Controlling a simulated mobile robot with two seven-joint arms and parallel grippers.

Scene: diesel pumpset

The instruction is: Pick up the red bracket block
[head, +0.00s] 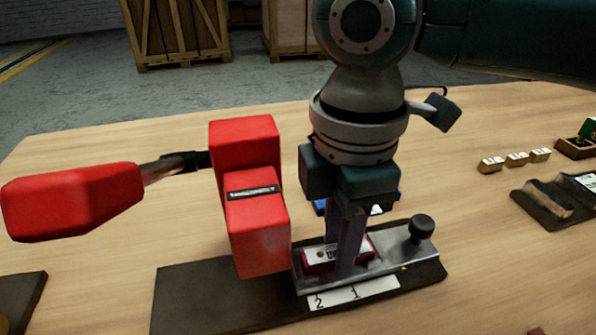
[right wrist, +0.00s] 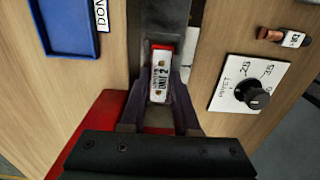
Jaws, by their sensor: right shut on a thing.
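The red bracket block (head: 322,257) is small, with a white printed label on top. It sits at the metal channel of a fixture on a dark base plate (head: 190,300). My right gripper (head: 343,258) points down over it with its fingers shut on its sides. In the right wrist view the block (right wrist: 161,76) shows between the two fingers of the gripper (right wrist: 160,98). Whether the block touches the channel floor is hidden. My left gripper is not in view.
A large red clamp body (head: 255,200) with a red-handled lever (head: 75,200) stands just left of the gripper. A black knob (head: 421,228) is on the channel's right. A blue tray (right wrist: 70,25) lies behind. Small labelled blocks (head: 516,159) and a dark tray (head: 555,205) lie right.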

